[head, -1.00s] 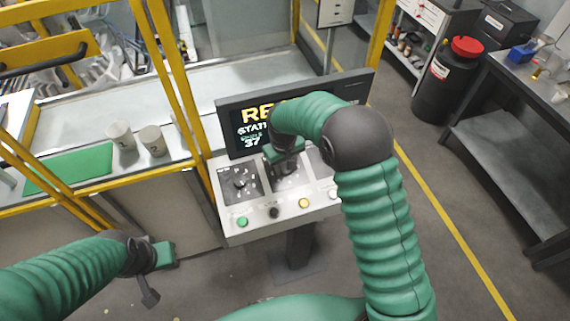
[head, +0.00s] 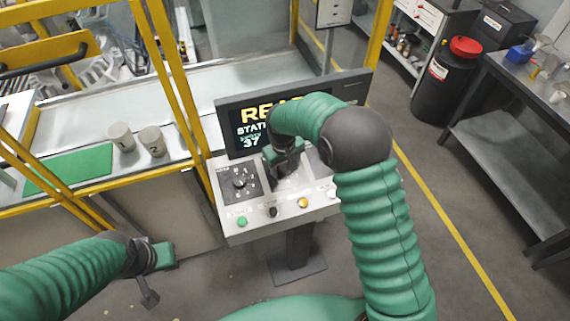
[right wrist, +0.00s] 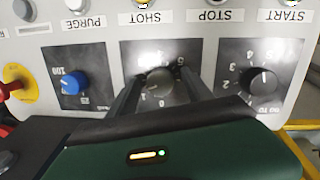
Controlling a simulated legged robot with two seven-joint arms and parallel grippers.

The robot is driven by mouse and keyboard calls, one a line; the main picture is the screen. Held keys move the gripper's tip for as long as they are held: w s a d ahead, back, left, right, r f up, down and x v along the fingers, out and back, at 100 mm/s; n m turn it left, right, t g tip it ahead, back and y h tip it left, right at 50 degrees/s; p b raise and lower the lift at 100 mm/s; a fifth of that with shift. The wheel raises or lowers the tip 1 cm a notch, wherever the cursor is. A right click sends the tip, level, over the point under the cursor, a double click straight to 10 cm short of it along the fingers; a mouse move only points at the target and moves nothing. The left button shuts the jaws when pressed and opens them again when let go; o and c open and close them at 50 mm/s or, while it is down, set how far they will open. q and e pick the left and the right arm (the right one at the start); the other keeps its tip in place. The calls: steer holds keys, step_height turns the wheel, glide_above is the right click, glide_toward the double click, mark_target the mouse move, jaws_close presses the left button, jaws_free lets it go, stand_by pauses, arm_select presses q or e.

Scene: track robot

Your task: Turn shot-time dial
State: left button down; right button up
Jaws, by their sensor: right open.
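The control panel (head: 255,232) stands ahead of me with a row of dials. In the right wrist view, upside down, a grey dial (right wrist: 158,82) on the middle dark plate sits between the fingers of my right gripper (right wrist: 160,85). The fingers are open, one on each side of it; contact cannot be told. A black dial (right wrist: 262,81) is to the right and a blue dial (right wrist: 73,82) to the left. In the head view my right gripper (head: 284,168) hides the middle dial. The dial names are not readable. My left gripper (head: 160,256) is low at left, away from the panel.
A lit screen (head: 250,128) stands behind the panel, partly covered by my right arm. Buttons, including a green one (head: 242,221) and a yellow one (head: 303,203), line the panel's front. Two cups (head: 121,137) stand on the bench at left. Yellow posts frame the bench.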

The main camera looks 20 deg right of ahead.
mark_target(283, 180)
steer(key=shift+w+r, duration=0.1)
steer(key=shift+r, duration=0.2)
step_height(283, 180, up, 16)
steer(key=s+a+b, duration=0.1)
steer(key=s+b, duration=0.1)
steer(key=b, duration=0.1)
steer(key=shift+s+a, duration=0.15)
steer(key=shift+a, duration=0.05)
steer(key=s+d+f+m+b, duration=0.1)
steer(key=s+d+f+b, duration=0.1)
steer(key=s+f, duration=0.7)
steer(key=s+d+f+m+t+y+b, duration=0.1)
steer(key=s+d+f+b, duration=0.1)
steer(key=s+f, duration=0.7)
steer(key=shift+s+d+b, duration=0.3)
steer(key=shift+s+d, duration=0.05)
steer(key=shift+s, duration=0.9)
